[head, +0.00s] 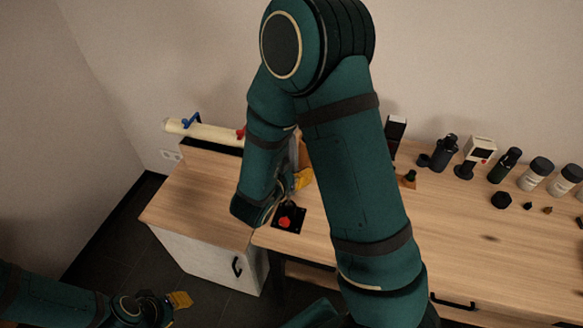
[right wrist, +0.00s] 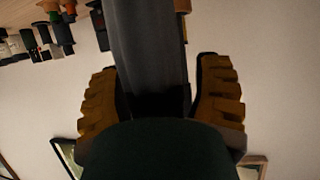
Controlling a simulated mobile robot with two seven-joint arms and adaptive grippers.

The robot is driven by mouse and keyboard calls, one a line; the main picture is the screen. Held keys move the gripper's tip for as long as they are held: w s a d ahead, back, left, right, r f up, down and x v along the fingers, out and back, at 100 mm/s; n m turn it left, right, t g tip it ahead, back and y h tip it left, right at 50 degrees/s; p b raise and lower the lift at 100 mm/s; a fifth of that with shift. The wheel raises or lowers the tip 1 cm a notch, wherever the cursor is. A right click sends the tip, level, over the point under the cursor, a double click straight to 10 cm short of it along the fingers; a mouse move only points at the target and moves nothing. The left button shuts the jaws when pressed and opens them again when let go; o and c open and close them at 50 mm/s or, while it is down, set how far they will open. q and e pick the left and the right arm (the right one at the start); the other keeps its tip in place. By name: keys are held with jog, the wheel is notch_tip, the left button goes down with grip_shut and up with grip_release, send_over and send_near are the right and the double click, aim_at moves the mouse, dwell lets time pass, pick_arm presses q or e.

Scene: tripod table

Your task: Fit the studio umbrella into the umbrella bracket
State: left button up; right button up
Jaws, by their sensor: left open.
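My right gripper (head: 302,180) shows in the head view only as some yellow finger, mostly hidden behind my own arm. In the right wrist view its two ridged yellow fingers (right wrist: 160,100) stand close on both sides of a thick dark grey shaft, which looks like the studio umbrella (right wrist: 150,45). The gripper looks shut on it. The shaft's far end is out of view. A black square plate with a red knob (head: 286,222) lies on the table below; I cannot tell whether it is the umbrella bracket. My left gripper (head: 180,300) is open and empty, low at the left, away from the table.
A cream roll (head: 205,132) with blue and red fittings lies at the back left. Several dark bottles, jars (head: 540,172) and a white box (head: 478,150) stand along the right. The tabletop's left part (head: 195,195) is clear. A drawer cabinet (head: 200,250) is below.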

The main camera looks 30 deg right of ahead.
jog(key=v, duration=1.2)
dwell(0.4)
